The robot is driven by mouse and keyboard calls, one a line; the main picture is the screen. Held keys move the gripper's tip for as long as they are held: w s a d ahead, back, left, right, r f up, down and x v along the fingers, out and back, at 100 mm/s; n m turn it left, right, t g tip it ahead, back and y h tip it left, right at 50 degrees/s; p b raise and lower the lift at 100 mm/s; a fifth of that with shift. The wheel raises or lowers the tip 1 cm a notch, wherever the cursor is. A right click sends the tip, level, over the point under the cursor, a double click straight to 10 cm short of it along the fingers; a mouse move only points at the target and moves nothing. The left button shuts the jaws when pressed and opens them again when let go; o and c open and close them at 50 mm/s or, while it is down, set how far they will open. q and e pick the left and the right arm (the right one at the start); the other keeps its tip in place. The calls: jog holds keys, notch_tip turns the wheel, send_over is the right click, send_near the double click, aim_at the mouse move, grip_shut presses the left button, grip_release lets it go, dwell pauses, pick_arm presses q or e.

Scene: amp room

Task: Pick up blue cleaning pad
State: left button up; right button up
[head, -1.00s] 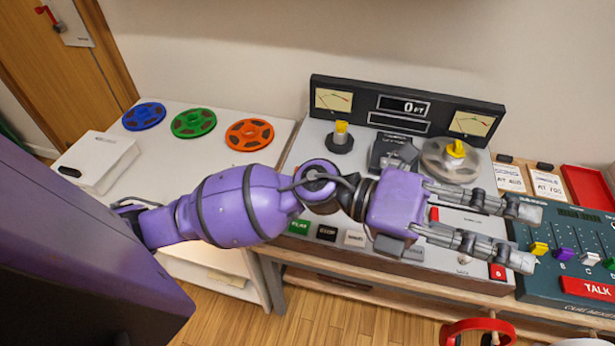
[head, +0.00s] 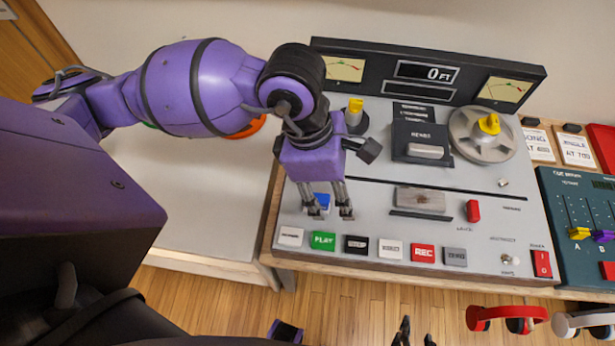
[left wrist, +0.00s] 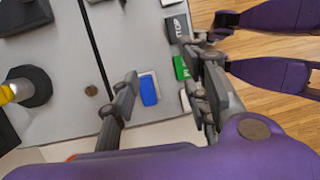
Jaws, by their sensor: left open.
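The blue cleaning pad (head: 322,201) lies on the left part of the grey tape machine's top, behind the white and green buttons. Part of it is hidden by my left gripper (head: 331,211), which points down over it with fingers apart and empty. In the left wrist view the pad (left wrist: 148,90) shows as a blue block with a pale edge, between the two open fingers (left wrist: 165,98) and nearer the left one. I cannot tell the exact height of the fingertips above the pad. Dark fingertips that look like my right gripper (head: 416,335) show at the bottom edge.
A row of buttons, including a green PLAY button (head: 323,241), runs along the machine's front. A yellow-topped spindle (head: 355,115) and the head block (head: 420,138) stand behind the gripper. A reel (head: 482,135) is at right. Red headphones (head: 507,316) hang below the front edge.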

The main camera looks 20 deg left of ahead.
pick_arm(q)
jog(key=y, duration=0.2)
send_over(318, 197)
jog(key=a, duration=0.1)
jog(key=shift+a+f+t, duration=0.1)
jog(key=shift+f+t, duration=0.2)
jog(key=shift+f, duration=0.15)
jog(key=shift+s+f, duration=0.2)
jog(key=shift+f, duration=0.1)
jog(key=f, duration=0.2)
jog(key=shift+s+d+f, duration=0.15)
jog(key=shift+d+f, duration=0.15)
jog(key=shift+d, duration=0.1)
jog(key=f, duration=0.3)
jog(key=shift+w+d+f, duration=0.15)
jog(key=shift+w+f, duration=0.15)
jog(key=shift+d+f, duration=0.1)
jog(key=shift+f, duration=0.3)
jog(key=c, duration=0.8)
grip_shut()
pick_arm(e)
jog(key=shift+a, duration=0.15)
